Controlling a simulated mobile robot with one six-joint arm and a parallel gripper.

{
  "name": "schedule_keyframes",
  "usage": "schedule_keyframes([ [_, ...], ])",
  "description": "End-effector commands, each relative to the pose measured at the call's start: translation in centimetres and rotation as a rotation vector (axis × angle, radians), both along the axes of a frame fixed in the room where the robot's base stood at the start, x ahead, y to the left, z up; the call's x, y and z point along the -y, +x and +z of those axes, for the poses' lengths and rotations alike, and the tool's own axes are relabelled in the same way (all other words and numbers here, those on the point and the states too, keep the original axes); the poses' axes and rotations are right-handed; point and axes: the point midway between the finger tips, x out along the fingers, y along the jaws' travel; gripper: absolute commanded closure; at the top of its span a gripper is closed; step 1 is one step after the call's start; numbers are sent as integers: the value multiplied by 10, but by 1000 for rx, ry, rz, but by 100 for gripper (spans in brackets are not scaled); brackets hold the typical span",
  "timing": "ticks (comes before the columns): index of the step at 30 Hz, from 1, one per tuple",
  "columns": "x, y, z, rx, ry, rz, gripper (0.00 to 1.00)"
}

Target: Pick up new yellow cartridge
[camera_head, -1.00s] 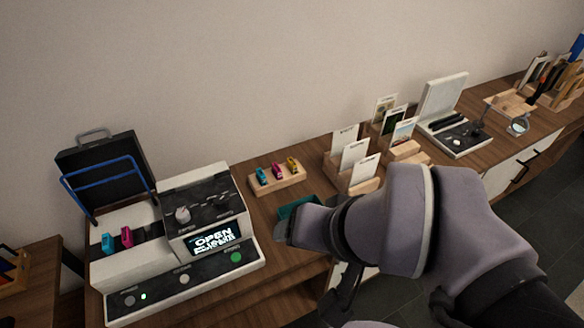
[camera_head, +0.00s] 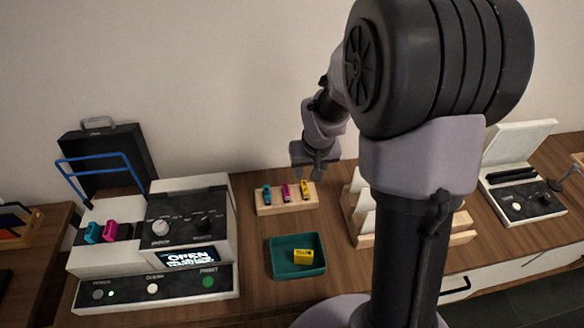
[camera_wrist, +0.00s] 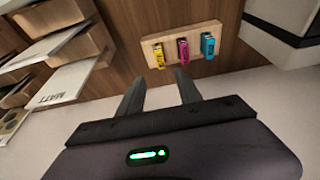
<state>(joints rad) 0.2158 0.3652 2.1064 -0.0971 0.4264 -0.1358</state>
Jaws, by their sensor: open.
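The new yellow cartridge (camera_head: 305,188) stands at the right end of a small wooden holder (camera_head: 287,209), beside a magenta cartridge (camera_head: 287,191) and a cyan one (camera_head: 267,194). In the wrist view the yellow cartridge (camera_wrist: 159,55) is at the left end of the holder. My gripper (camera_head: 316,172) is just above and behind the yellow cartridge in the head view. In the wrist view its two fingers (camera_wrist: 159,88) are apart with nothing between them, and the yellow cartridge lies beyond the fingertips. Another yellow cartridge (camera_head: 303,256) lies in a teal tray (camera_head: 283,270).
The printer (camera_head: 150,280), its lid raised, stands at the left with cyan and magenta cartridges in its slots. A wooden card rack (camera_head: 365,238) is right of the holder, partly hidden by my arm. Bare tabletop lies between printer and tray.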

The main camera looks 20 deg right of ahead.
Motion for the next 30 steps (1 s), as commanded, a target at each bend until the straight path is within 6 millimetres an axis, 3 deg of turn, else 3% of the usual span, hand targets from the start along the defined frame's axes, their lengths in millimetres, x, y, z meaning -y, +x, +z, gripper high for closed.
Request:
schedule_keyframes([
  [1,1,3,-22,-5,1,0,58],
  [6,3,16,-62,-4,3,-3,58],
  [13,4,23,-83,-2,2,-2,58],
  [19,6,32,-122,-3,2,-2,58],
  [26,7,34,-122,-1,2,-3,58],
  [30,7,34,-122,-1,2,-3,86],
])
